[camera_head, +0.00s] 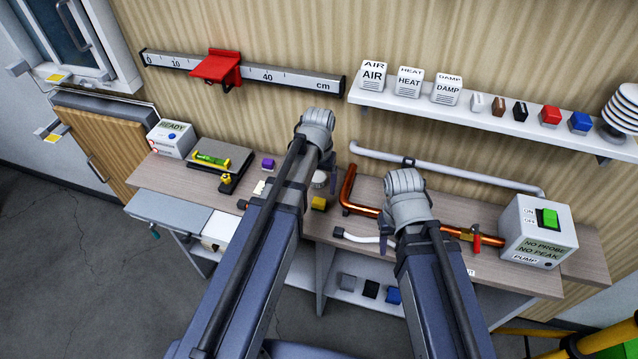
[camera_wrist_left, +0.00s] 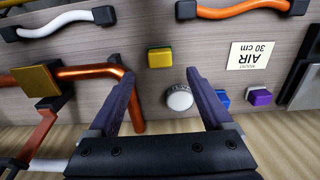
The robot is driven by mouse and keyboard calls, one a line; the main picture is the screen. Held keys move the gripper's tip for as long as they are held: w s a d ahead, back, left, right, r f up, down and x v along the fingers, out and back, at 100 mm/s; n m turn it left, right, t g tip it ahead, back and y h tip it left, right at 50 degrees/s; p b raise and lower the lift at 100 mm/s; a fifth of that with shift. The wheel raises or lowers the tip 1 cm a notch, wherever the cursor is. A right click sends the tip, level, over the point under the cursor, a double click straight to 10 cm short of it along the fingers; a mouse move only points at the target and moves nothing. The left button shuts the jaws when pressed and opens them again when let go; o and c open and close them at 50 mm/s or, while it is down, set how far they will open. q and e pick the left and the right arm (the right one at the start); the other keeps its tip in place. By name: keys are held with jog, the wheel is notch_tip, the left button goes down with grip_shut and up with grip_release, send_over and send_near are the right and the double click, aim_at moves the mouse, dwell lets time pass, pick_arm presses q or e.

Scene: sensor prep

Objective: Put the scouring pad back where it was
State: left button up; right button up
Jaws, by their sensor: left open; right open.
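A small yellow block with a green layer (camera_wrist_left: 160,57), which looks like the scouring pad, lies on the wooden bench. In the head view it is the yellow block (camera_head: 319,203) beside my left arm. My left gripper (camera_wrist_left: 159,76) is open and empty above the bench, its fingers pointing toward the block, which lies beyond the fingertips.
A round white piece (camera_wrist_left: 179,100), a blue block (camera_wrist_left: 222,98), a purple block (camera_wrist_left: 260,97) and a card reading 30 cm (camera_wrist_left: 250,55) lie near the pad. Copper piping (camera_wrist_left: 90,72) crosses the bench. A pump box (camera_head: 538,232) stands right; a wall shelf (camera_head: 440,108) runs above.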

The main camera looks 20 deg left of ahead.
aim_at(319, 201)
pick_arm(q)
jog(key=s+d+r+m+y+p, duration=0.1)
jog(key=s+d+r+m+p, duration=0.1)
jog(key=s+d, duration=0.8)
jog(key=s+r+m, duration=0.1)
jog(key=s+r, duration=0.1)
jog(key=s, duration=0.2)
jog(key=shift+s+d+p, duration=0.15)
jog(key=shift+d+p, duration=0.1)
jog(key=shift+p, duration=0.1)
pick_arm(e)
notch_tip(319, 201, up, 4)
jog(key=shift+f, duration=0.1)
